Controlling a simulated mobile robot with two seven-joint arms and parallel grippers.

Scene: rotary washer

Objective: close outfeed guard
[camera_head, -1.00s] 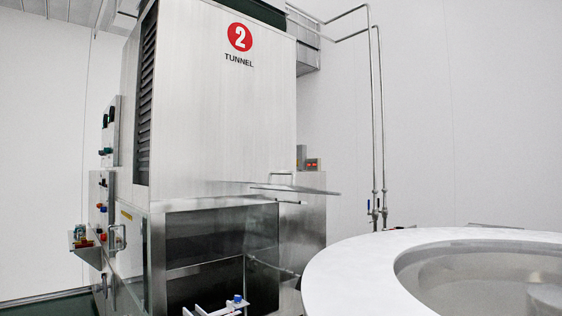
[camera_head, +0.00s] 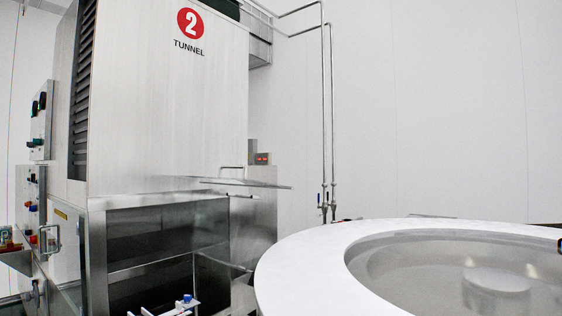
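The outfeed guard (camera_head: 245,183) appears as a thin metal flap on the front of the steel tunnel washer (camera_head: 165,130). It is swung up and sticks out almost level above the dark opening (camera_head: 165,235). A small bar handle (camera_head: 232,168) stands on its top side. The opening below the flap is uncovered. Neither of my grippers can be made out in the head view, and nothing is seen touching the guard.
A large round white table (camera_head: 300,275) with a sunken centre fills the lower right. Control boxes with buttons (camera_head: 33,208) are on the washer's left side. Thin pipes with valves (camera_head: 328,200) run down the back wall. White fittings with a blue cap (camera_head: 187,298) sit low before the opening.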

